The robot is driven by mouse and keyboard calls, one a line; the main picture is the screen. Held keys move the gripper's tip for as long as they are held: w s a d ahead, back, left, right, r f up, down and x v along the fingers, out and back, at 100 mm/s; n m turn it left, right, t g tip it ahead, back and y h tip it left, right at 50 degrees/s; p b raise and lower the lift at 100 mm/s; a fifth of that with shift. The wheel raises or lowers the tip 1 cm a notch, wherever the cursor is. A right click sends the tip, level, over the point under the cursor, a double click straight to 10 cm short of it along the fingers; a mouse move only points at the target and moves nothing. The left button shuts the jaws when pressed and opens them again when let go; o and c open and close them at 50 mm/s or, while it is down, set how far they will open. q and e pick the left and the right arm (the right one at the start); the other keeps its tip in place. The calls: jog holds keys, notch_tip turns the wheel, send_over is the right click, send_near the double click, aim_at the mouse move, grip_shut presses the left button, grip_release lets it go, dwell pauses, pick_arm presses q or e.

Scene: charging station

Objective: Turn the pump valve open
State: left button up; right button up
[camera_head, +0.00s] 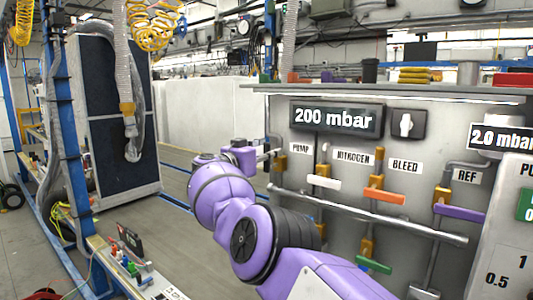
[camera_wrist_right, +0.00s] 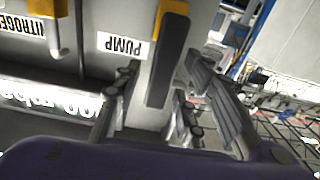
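The PUMP label (camera_head: 300,148) is on the grey panel, and it shows upside down in the right wrist view (camera_wrist_right: 122,45). Beside it in the wrist view is a dark, long valve handle (camera_wrist_right: 168,58) on a brass-coloured valve body (camera_wrist_right: 174,8). My right gripper (camera_wrist_right: 163,78) is open, with one finger on each side of the handle; gaps show on both sides. In the head view my right gripper (camera_head: 262,152) is at the panel's left edge beside the PUMP label, and my purple wrist partly hides it. My left gripper is not in view.
A white handle (camera_head: 323,183), an orange handle (camera_head: 384,196), a purple handle (camera_head: 459,212) and a green handle (camera_head: 374,265) stick out of the panel to the right. A horizontal pipe (camera_head: 400,227) crosses below. A display (camera_head: 335,119) reads 200 mbar. Open floor lies left of the panel.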

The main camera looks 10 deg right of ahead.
jog(key=shift+a, duration=0.1)
jog(key=shift+v, duration=0.95)
jog(key=v, duration=1)
